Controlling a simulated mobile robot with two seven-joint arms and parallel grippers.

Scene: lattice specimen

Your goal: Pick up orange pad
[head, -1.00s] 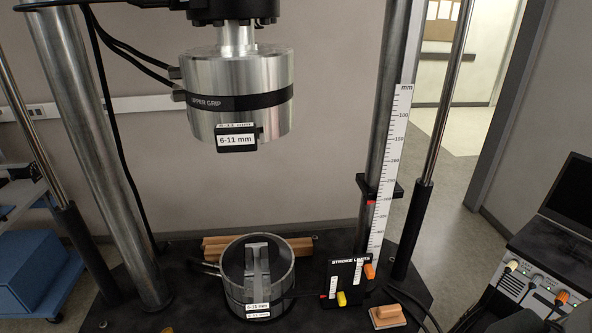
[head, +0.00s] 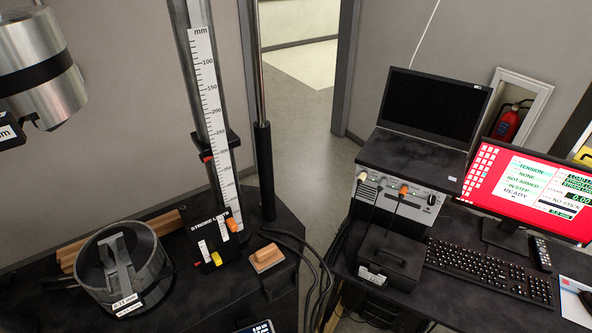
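The orange pad (head: 266,257) looks like a small orange-tan block with a raised piece on top. It lies flat on the black machine base (head: 232,299), right of the stroke limits panel (head: 214,242) and apart from it. Nothing covers it. Neither of my grippers shows in the head view.
A metal lower grip cylinder (head: 124,268) and wooden bars (head: 75,258) stand left of the panel. Dark cables run just right of the pad. Farther right a desk holds a laptop (head: 432,102), a black box (head: 392,258), a keyboard (head: 487,272) and a red monitor (head: 527,190).

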